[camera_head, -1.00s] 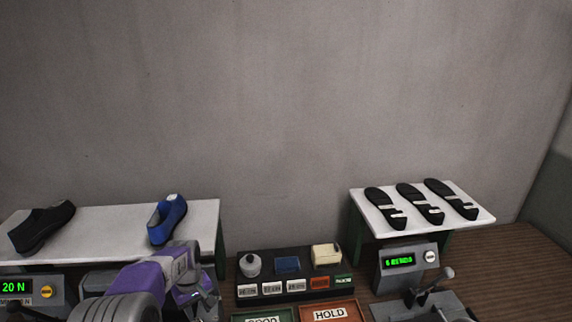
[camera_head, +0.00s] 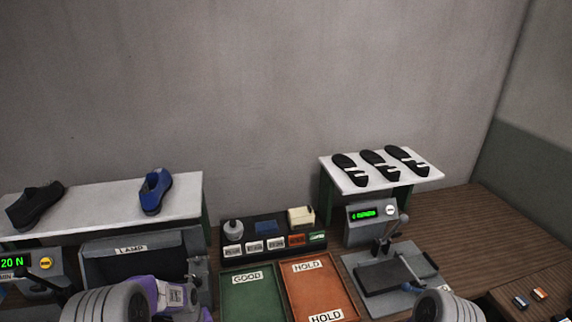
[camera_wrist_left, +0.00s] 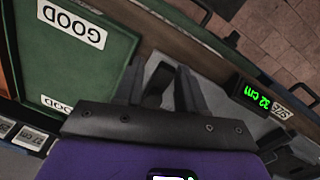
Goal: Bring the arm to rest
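My left arm enters at the bottom left of the head view, with a grey ribbed link and a purple wrist. My left gripper (camera_head: 198,278) points away from me beside the lamp box (camera_head: 140,262), left of the green GOOD tray (camera_head: 250,295). In the left wrist view, the two dark fingers of the left gripper (camera_wrist_left: 163,82) stand apart. A dark shape shows behind the gap, and I see nothing clearly held. A grey link of my right arm shows at the bottom right of the head view.
An orange HOLD tray (camera_head: 318,285) lies beside the GOOD tray. A press (camera_head: 385,272) with a lever stands to its right. White shelves hold a black shoe (camera_head: 35,205), a blue shoe (camera_head: 155,191) and black soles (camera_head: 380,165). A small organizer (camera_head: 270,238) sits behind the trays.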

